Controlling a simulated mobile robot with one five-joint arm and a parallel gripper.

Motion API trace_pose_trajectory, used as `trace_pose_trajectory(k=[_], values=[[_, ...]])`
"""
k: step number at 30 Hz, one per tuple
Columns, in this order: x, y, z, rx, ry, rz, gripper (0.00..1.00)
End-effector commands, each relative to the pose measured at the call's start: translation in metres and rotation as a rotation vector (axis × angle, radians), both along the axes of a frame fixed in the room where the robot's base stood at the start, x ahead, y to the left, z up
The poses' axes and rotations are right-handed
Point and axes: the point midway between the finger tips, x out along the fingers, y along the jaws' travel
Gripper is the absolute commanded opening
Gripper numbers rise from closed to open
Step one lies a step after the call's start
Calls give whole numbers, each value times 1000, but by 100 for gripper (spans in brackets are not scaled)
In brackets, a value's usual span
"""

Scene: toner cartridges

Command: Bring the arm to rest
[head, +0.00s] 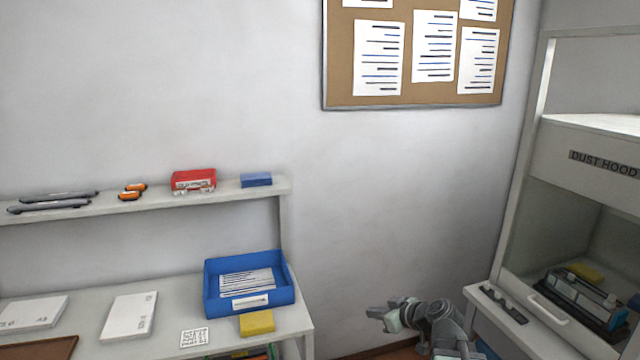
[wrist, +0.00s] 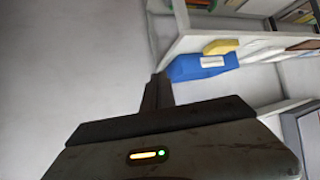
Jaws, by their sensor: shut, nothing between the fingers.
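My gripper (head: 379,314) shows in the head view at the bottom, right of the desk, in the gap between the desk and the dust hood. It points left and is shut with nothing in it. In the wrist view my gripper (wrist: 158,92) is seen from behind, with its fingers together. The fingers appear clear of the desk and the blue tray (head: 250,308). The blue tray also shows beyond the fingertips in the wrist view (wrist: 185,70).
A yellow block (head: 257,323) lies at the desk's (head: 170,322) right front corner. A shelf (head: 120,207) above holds a red box (head: 194,180) and a blue block (head: 256,180). The dust hood (head: 590,150) stands at the right, with a toner cartridge (head: 585,298) inside.

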Motion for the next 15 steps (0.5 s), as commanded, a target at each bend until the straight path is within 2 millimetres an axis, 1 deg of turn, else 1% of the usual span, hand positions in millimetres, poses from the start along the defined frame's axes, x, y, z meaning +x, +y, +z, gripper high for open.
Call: trace_pose_trajectory(k=[1,2,3,5,6,7,8,10,12,15], values=[[-12,31,-7,-28,76,47,0],[-21,46,-15,-47,133,66,0],[-35,63,-27,-80,215,82,0],[-59,80,-45,-144,357,78,0],[-75,81,-57,-188,451,47,0],[-86,77,-65,-221,520,11,0],[-97,69,-72,-251,586,-39,0],[-117,40,-85,-307,721,-184,0],[-134,16,-90,-345,823,-331,0],[-151,-3,-92,-357,920,-497,0]])
